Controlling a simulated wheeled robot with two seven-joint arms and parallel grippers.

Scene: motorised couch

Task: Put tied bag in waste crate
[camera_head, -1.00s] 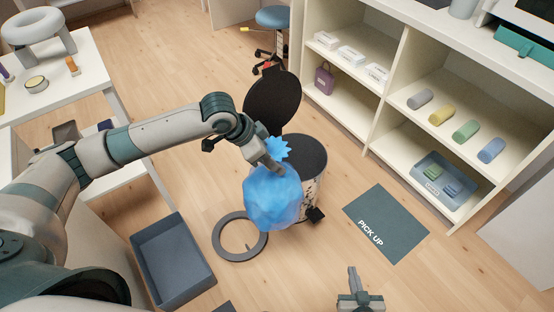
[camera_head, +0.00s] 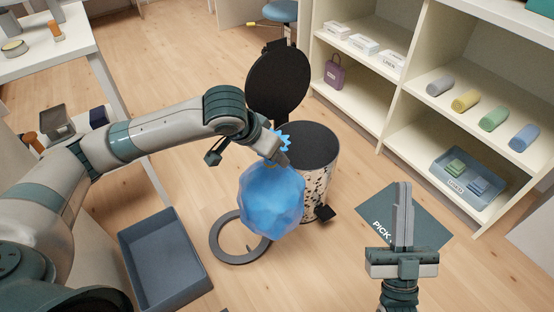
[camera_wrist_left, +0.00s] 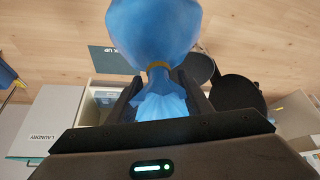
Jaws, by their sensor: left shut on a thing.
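The tied bag (camera_head: 270,202) is blue and translucent, with a gathered top. My left gripper (camera_head: 279,160) is shut on its gathered neck, and the bag hangs in front of the round bin. In the left wrist view the bag (camera_wrist_left: 155,32) shows a tan tie, with its neck between the two fingers (camera_wrist_left: 159,100). An open, empty grey-blue crate (camera_head: 194,243) stands on the floor, left of the bag; no label shows on it. My right gripper (camera_head: 402,190) is empty at the lower right, its fingers together.
The speckled bin (camera_head: 325,178) stands behind the bag with its black lid (camera_head: 278,84) raised. A grey ring (camera_head: 219,244) lies on the floor between bag and crate. A dark floor mat (camera_head: 428,222) lies at the right, before the shelves (camera_head: 392,118). A white table (camera_head: 84,42) stands at upper left.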

